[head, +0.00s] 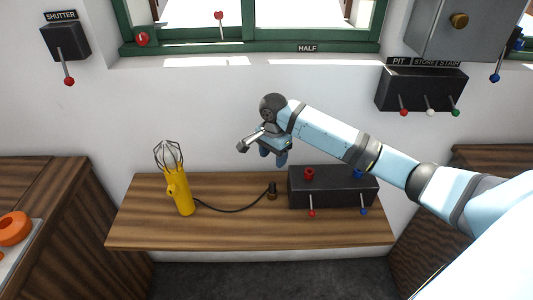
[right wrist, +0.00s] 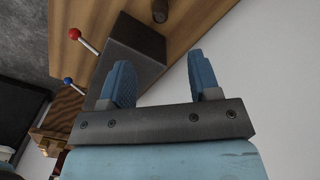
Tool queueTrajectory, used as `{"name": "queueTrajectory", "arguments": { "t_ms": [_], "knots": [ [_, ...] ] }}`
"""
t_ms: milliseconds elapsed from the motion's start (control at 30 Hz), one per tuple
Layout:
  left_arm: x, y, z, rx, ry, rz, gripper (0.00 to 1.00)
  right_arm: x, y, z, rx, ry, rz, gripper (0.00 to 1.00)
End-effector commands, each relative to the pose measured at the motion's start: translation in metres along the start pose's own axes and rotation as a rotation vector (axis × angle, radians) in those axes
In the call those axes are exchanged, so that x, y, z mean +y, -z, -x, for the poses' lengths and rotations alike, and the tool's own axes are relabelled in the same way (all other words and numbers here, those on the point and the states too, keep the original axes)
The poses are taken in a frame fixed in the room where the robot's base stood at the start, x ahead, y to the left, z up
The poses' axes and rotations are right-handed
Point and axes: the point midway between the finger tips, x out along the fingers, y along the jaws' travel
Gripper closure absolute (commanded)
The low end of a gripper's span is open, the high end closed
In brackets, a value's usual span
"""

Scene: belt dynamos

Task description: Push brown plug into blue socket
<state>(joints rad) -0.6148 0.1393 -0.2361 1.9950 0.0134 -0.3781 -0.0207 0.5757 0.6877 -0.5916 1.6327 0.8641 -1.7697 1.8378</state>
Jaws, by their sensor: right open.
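The brown plug (head: 272,191) stands on the wooden bench left of a dark socket box (head: 332,198), with a black cord running to a yellow caged lamp (head: 183,192). The box carries a red socket (head: 309,174) and a blue socket (head: 358,174) on top. My right gripper (head: 273,159) is open and empty, above the bench, up and behind the plug in the head view. In the right wrist view my gripper (right wrist: 165,82) has its fingers apart, with what looks like the plug (right wrist: 160,12) at the top edge. My left gripper is out of view.
A red-tipped lever (head: 312,212) and a blue-tipped lever (head: 363,210) stick out from the box front. The bench (head: 150,235) is clear along its front. A lever panel (head: 420,92) and a grey cabinet (head: 465,35) hang on the right wall.

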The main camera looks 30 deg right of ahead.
Motion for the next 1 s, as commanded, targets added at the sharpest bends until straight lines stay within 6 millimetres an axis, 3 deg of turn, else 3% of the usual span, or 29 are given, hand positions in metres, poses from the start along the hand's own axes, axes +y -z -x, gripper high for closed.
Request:
{"name": "queueTrajectory", "arguments": {
  "t_ms": [400, 600, 1000],
  "knots": [
    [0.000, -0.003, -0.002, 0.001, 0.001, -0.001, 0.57, 0.000, -0.001, -0.080, -0.001, 0.000, 0.003, 0.43],
    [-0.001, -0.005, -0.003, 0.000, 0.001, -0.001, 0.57, 0.000, -0.001, -0.111, 0.001, 0.001, 0.002, 0.43],
    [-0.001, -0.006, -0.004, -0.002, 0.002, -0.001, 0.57, 0.000, -0.001, -0.126, 0.001, 0.003, 0.003, 0.43]
  ]
}}
